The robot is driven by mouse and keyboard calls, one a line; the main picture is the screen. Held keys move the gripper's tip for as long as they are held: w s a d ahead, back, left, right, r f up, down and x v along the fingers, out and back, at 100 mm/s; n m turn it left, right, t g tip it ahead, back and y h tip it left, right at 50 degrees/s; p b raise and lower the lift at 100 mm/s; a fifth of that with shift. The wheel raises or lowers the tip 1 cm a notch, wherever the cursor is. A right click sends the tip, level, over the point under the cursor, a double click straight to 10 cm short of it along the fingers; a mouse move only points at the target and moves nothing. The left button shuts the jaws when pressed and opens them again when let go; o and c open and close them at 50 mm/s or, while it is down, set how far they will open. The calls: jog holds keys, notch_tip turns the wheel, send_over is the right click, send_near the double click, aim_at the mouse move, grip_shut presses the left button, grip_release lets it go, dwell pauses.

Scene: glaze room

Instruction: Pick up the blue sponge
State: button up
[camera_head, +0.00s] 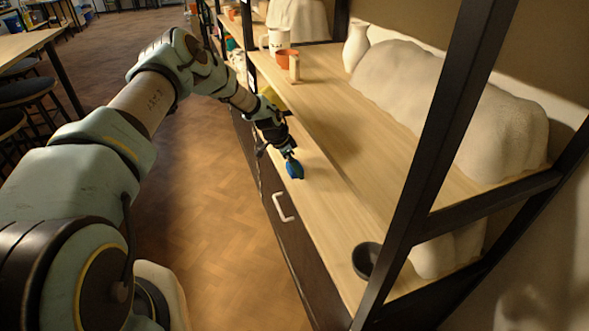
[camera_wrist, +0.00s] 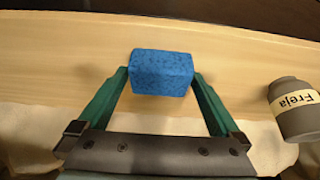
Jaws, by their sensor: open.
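The blue sponge (camera_head: 294,168) is at the front edge of the wooden shelf in the head view. In the wrist view the blue sponge (camera_wrist: 161,73) is a speckled block at the upper middle. My gripper (camera_head: 289,153) reaches down to it from the far left. In the wrist view my gripper (camera_wrist: 160,82) is open, with one green finger on each side of the sponge. The fingertips are close to its sides; I cannot tell whether they touch it. The sponge's lower part is partly hidden in the head view.
A grey jar labelled "Freja" (camera_wrist: 297,108) stands right of my gripper in the wrist view. A dark bowl (camera_head: 366,260) sits nearer on the shelf (camera_head: 325,190). A terracotta pot (camera_head: 284,61) and white vase (camera_head: 356,47) stand farther back. A dark post (camera_head: 430,140) rises at right.

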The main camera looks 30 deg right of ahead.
jog(key=c, duration=1.1)
jog(key=shift+o, duration=0.2)
jog(key=shift+r, duration=0.15)
jog(key=shift+r+b, duration=0.3)
jog(key=shift+r, duration=0.2)
jog(key=b+v, duration=0.1)
jog(key=v, duration=0.1)
jog(key=shift+w+a+r, duration=0.1)
jog(key=shift+a+r, duration=0.05)
jog(key=shift+a, duration=0.1)
jog(key=w+a+b, duration=0.2)
jog(key=a, duration=1.4)
jog(key=shift+a+b, duration=0.3)
jog(key=shift+b, duration=0.05)
